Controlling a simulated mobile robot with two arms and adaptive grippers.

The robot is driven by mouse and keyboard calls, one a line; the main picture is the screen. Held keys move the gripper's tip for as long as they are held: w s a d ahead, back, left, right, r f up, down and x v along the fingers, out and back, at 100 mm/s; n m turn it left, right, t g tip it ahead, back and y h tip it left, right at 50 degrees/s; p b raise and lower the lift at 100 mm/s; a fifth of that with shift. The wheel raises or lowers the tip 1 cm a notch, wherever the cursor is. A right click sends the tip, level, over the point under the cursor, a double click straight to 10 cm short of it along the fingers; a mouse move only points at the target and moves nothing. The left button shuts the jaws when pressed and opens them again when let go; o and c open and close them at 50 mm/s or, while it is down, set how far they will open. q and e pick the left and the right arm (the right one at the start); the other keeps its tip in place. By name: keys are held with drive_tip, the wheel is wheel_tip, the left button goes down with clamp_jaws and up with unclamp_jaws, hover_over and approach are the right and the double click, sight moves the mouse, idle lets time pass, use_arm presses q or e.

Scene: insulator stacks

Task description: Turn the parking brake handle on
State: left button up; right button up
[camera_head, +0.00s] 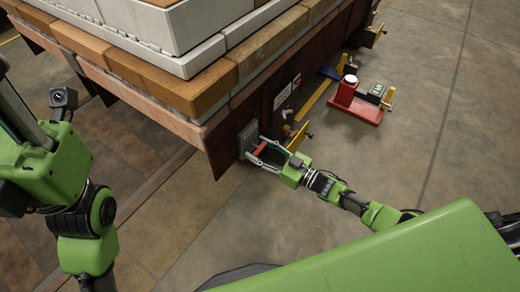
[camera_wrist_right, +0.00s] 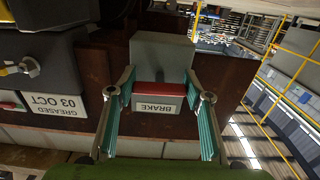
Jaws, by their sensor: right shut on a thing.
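The parking brake is a grey box (camera_head: 247,138) on the brown side of the cart, and it also shows in the wrist view (camera_wrist_right: 162,52). A red handle (camera_wrist_right: 158,89) sits just below the box in the wrist view, above a pale plate reading BRAKE (camera_wrist_right: 157,104), which appears upside down. My right gripper (camera_head: 265,153) reaches the handle from the right and is shut on it, with one teal-padded finger at each side. The handle's ends are partly hidden by the fingers. My left arm is at the left of the head view, but its gripper does not show.
The cart (camera_head: 165,84) carries orange and white blocks. A red stand (camera_head: 354,106) with a white-topped button is on the floor beyond the brake. A yellow-handled fitting (camera_head: 299,136) is beside my right gripper. The floor at right is open.

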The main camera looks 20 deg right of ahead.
drive_tip(key=o, duration=1.1)
drive_tip(key=v, duration=1.2)
